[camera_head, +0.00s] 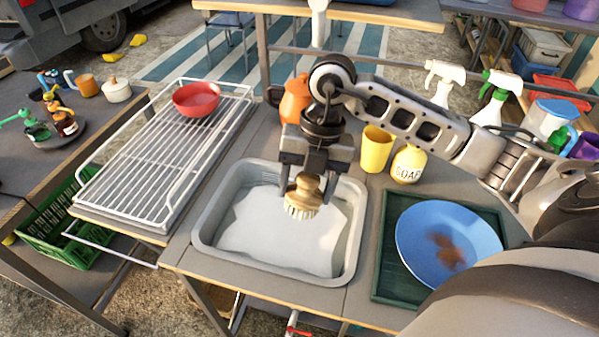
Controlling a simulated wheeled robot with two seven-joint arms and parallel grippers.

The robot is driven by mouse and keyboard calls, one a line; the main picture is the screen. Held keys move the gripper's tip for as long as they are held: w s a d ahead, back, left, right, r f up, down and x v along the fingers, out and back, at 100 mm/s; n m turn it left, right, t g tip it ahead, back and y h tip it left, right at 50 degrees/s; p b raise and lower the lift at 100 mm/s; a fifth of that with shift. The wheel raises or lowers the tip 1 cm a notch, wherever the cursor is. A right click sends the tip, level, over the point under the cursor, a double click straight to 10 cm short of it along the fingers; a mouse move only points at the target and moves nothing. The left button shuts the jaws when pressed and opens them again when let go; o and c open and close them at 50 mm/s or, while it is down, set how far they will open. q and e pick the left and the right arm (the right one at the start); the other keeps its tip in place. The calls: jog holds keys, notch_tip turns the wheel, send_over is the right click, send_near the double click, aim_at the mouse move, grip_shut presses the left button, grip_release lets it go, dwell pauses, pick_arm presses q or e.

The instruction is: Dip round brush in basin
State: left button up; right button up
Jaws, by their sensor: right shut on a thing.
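My right gripper (313,168) is above the back part of the basin, pointing down. It is shut on the round brush (303,196), which has a brown knob and pale bristles facing down. The grey basin (202,238) is set in the table and holds a pale, whitish surface (283,240) that looks like soapy water. The bristles appear at or just above this surface; I cannot tell whether they touch it. My left gripper is not in view.
A blue plate (450,240) with a brown stain lies on a green tray (385,262) right of the basin. A soap bottle (408,164), yellow cup (376,150) and orange jug (294,103) stand behind. A wire rack (160,160) with a red bowl (197,98) is at left.

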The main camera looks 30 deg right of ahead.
jog(key=shift+s+f+b, duration=0.1)
jog(key=shift+f+b, duration=0.25)
jog(key=shift+f, duration=0.4)
notch_tip(320, 180, down, 10)
jog(key=b, duration=0.8)
jog(key=shift+f, duration=0.1)
jog(key=shift+f+b, duration=0.5)
jog(key=shift+f, duration=0.3)
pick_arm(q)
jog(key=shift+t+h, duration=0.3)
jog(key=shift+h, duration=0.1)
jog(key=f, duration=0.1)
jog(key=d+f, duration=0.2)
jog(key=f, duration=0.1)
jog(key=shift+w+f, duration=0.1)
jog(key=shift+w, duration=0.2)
pick_arm(e)
jog(key=shift+f, duration=0.15)
